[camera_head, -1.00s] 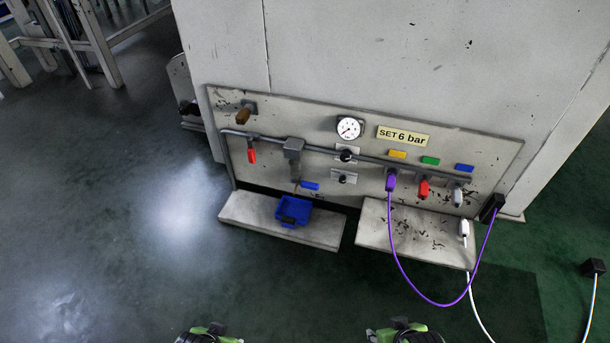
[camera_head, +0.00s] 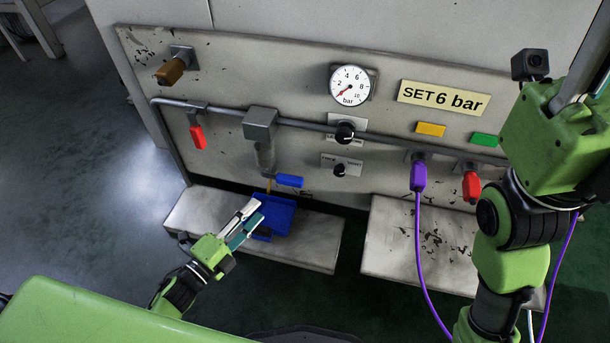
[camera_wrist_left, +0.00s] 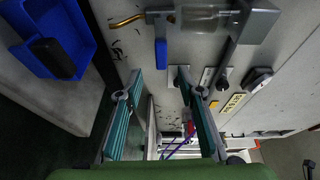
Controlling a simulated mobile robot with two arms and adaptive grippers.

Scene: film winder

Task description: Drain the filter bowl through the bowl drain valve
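The filter bowl (camera_head: 266,158) hangs under a grey filter head on the pipe; it also shows in the left wrist view (camera_wrist_left: 205,18). Below it is the bowl drain valve with a blue lever (camera_head: 289,181) pointing right and a short brass outlet. The lever lies ahead of my left fingertips in the left wrist view (camera_wrist_left: 161,53). A blue drip tray (camera_head: 285,222) with a dark block inside sits below. My left gripper (camera_head: 252,218) is open and empty, in front of the tray and below the lever. My right arm is at the right; its fingers are not clear.
A red lever (camera_head: 197,137) and a brown-handled valve (camera_head: 171,70) are at left. A gauge (camera_head: 350,86) and two black knobs are right of the bowl. Purple (camera_head: 418,176) and red (camera_head: 472,186) connectors are further right, with a purple hose hanging down.

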